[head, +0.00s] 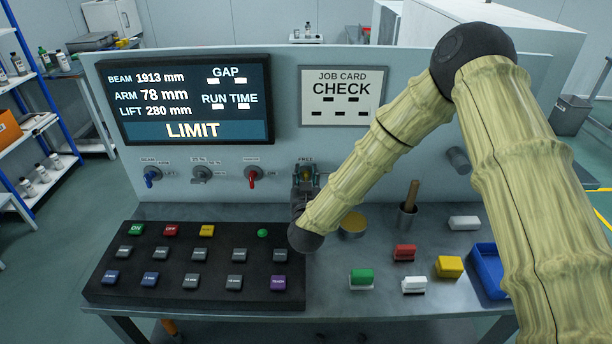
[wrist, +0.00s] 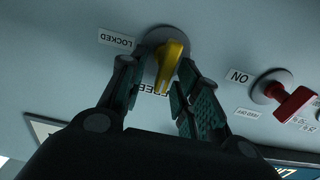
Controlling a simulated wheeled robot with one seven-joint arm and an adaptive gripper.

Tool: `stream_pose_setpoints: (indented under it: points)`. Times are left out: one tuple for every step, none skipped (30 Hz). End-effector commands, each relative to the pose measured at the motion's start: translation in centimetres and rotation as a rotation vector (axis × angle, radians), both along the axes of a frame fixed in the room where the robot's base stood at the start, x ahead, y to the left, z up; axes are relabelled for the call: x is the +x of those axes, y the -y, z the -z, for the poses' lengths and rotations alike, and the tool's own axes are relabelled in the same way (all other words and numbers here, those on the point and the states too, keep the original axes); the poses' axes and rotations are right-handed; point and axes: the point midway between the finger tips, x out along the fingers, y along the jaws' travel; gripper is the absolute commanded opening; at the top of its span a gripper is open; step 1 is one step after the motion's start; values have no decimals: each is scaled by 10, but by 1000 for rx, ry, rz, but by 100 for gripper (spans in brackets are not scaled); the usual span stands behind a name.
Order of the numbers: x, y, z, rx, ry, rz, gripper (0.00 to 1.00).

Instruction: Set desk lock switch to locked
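The desk lock switch is a yellow lever knob on a round grey base, and it shows in the wrist view (wrist: 168,62) on the panel. Its lever points toward the partly covered FREE label (wrist: 150,90); the LOCKED label (wrist: 116,41) is off to its left in that upside-down view. My gripper (wrist: 158,75) is open, with one finger on each side of the lever. The right finger is close to the lever, and a gap shows on the left; I cannot tell whether either touches. In the head view my gripper (head: 306,178) covers most of the switch.
A red knob (wrist: 290,98) with an ON label is beside the switch in the wrist view. In the head view, the black button console (head: 200,262) lies below left.

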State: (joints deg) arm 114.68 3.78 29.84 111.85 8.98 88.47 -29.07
Motion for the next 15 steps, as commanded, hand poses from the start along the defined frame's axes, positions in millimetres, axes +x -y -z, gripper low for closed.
stream_pose_setpoints:
  points:
    - [0,0,0,0,0,0,32]
    - [0,0,-1,0,0,0,32]
    - [0,0,-1,0,0,0,32]
    - [0,0,-1,0,0,0,30]
    - [0,0,-1,0,0,0,25]
    - [0,0,-1,0,0,0,18]
    - [0,0,-1,0,0,0,12]
    - [0,0,-1,0,0,0,7]
    - [0,0,-1,0,0,0,0]
    - [0,0,-1,0,0,0,0]
    - [0,0,0,0,0,0,0]
    - [0,0,-1,0,0,0,0]
    - [0,0,0,0,0,0,0]
    - [0,0,0,1,0,0,0]
    - [0,0,0,2,0,0,0]
